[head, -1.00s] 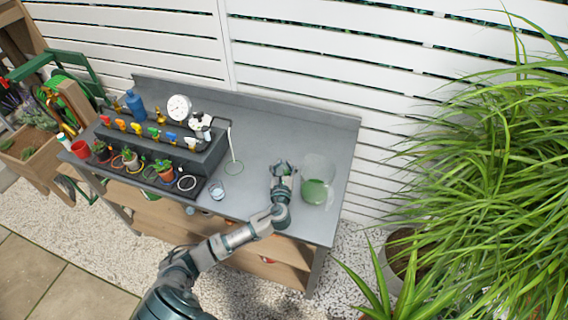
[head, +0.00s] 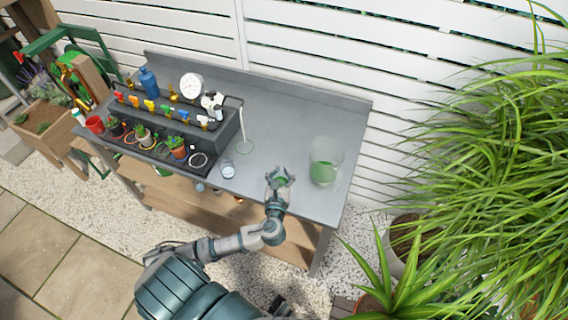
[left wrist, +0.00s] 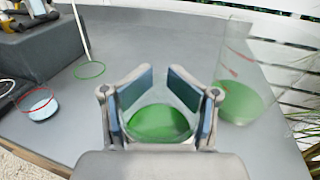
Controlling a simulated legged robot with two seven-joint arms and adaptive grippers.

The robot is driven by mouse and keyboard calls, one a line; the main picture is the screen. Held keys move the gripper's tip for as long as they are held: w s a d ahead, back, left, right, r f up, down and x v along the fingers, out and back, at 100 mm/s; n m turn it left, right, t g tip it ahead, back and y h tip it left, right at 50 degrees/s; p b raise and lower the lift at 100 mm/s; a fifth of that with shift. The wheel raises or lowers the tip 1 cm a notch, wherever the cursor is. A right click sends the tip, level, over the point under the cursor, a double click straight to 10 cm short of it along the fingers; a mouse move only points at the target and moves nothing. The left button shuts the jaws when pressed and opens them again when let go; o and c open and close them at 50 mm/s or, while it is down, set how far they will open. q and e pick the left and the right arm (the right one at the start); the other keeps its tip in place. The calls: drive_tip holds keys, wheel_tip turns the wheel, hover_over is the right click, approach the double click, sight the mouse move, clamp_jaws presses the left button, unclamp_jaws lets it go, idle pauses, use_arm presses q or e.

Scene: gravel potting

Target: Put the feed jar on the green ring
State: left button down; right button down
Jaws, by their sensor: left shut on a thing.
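My left gripper (head: 279,176) is near the bench's front edge at right of centre. It is shut on a clear jar with green liquid, the feed jar (left wrist: 160,122), which shows between its fingers in the left wrist view. I cannot tell whether the jar's base touches the bench. The green ring (head: 244,147) lies flat and empty on the bench, left of and farther back than the gripper. It also shows at upper left in the left wrist view (left wrist: 90,70). My right gripper is not clearly in view.
A larger clear jug with green liquid (head: 325,172) stands right of the gripper. A small jar (head: 228,170) stands left, near the front edge. A thin upright spout (head: 242,126) rises beside the ring. The valve rack and potted plants (head: 178,147) fill the bench's left. Bench between is clear.

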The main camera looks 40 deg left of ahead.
use_arm(q)
drive_tip(key=shift+s+d+r, duration=0.1)
drive_tip(key=shift+s+d, duration=0.1)
drive_tip(key=shift+s, duration=0.7)
drive_tip(key=shift+d, duration=0.1)
drive_tip(key=w+d+m+t+h, duration=0.2)
drive_tip(key=d+m+h, duration=0.3)
drive_tip(key=d+h, duration=0.3)
drive_tip(key=d, duration=0.4)
drive_tip(key=shift+d+f+m, duration=0.3)
drive_tip(key=shift+d, duration=0.1)
